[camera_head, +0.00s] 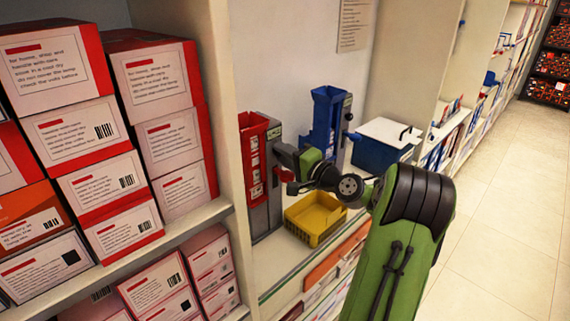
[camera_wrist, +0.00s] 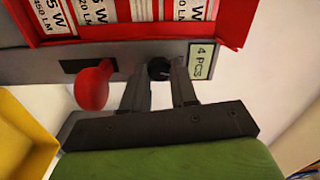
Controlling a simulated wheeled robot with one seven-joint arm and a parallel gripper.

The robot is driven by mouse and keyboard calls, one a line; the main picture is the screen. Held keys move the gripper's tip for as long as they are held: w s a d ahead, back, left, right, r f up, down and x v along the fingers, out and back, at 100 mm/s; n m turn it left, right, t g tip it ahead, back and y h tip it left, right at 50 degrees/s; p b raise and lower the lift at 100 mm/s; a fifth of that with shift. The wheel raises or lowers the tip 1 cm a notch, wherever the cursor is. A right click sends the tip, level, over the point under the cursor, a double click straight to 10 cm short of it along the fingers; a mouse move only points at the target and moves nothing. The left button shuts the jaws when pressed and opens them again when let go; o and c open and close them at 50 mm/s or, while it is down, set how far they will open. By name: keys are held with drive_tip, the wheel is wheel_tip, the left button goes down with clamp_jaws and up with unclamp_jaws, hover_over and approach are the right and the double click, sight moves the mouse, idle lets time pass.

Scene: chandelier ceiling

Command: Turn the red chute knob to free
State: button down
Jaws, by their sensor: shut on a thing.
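The red chute (camera_head: 252,135) stands on the shelf in the head view, with a grey lower body. In the wrist view the red chute (camera_wrist: 150,28) is at the top, with packages in it. My gripper (camera_wrist: 160,80) is shut on a small dark knob (camera_wrist: 158,68) on the grey face. The fingers hide part of the knob, and I cannot tell which way it points. A red rounded handle (camera_wrist: 92,88) sticks out just left of the fingers. In the head view my gripper (camera_head: 277,176) is at the chute's right side; the knob is hidden there.
A yellow bin (camera_head: 315,222) sits on the shelf below my wrist. A blue chute (camera_head: 325,120) and a blue box with a white lid (camera_head: 385,142) stand behind to the right. Stacked cartons (camera_head: 160,95) fill the left bay, beyond a shelf upright (camera_head: 221,90).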

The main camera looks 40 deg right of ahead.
drive_tip(key=shift+f+n+b, duration=0.15)
drive_tip(key=shift+n+b, duration=0.9)
drive_tip(key=shift+n, duration=0.15)
drive_tip(key=c, duration=0.9)
unclamp_jaws()
drive_tip(key=s, duration=1.5)
drive_tip(key=shift+s+d, duration=0.2)
drive_tip(key=shift+s, duration=0.2)
